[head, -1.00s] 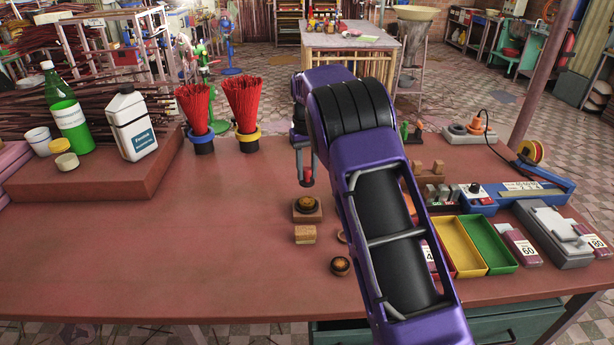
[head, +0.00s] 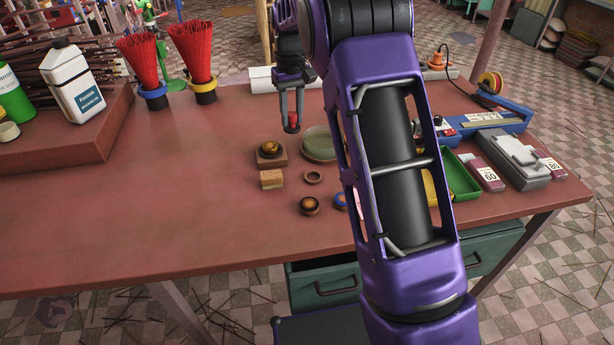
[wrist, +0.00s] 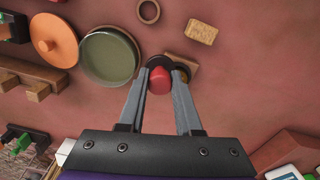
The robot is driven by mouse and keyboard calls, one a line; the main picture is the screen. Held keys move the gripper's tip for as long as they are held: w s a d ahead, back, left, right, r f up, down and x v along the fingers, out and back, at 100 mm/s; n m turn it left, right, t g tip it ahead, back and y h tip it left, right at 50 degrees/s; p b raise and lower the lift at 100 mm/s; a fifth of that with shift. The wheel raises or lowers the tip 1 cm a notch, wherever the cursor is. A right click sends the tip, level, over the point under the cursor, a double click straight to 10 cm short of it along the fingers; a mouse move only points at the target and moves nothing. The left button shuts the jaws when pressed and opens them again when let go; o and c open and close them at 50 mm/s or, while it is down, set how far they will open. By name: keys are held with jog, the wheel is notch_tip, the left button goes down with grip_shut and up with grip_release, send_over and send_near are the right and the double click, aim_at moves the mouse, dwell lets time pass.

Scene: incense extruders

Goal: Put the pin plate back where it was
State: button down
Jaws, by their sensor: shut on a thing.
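My gripper (head: 291,127) is closed on a small red piece (wrist: 159,80) and holds it above the table; the red also shows at the fingertips in the head view (head: 293,119). A dark round part (wrist: 158,62) shows just past the red in the wrist view; it may be the pin plate, but I cannot tell for sure. A square wooden block (head: 271,160) with a dark, gold-centred disc (head: 270,148) on it lies just left of the fingertips in the head view. In the wrist view, the right finger partly hides this block.
A green round dish (head: 319,145) stands right of the gripper. A tan block (head: 271,180), a ring (head: 313,177) and a dark disc (head: 309,205) lie nearer the front. My arm hides part of the coloured trays (head: 460,180). The table's left middle is clear.

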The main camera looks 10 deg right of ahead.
jog(key=s+d+b, duration=0.2)
jog(key=s+d, duration=0.2)
jog(key=s, duration=0.2)
jog(key=shift+s+d+f+b, duration=0.1)
jog(key=shift+f+b, duration=0.9)
jog(key=shift+f, duration=4)
jog(key=shift+f, duration=0.6)
jog(key=c, duration=0.6)
grip_release()
notch_tip(320, 180, up, 13)
jog(key=p, duration=0.2)
jog(key=shift+r, duration=0.15)
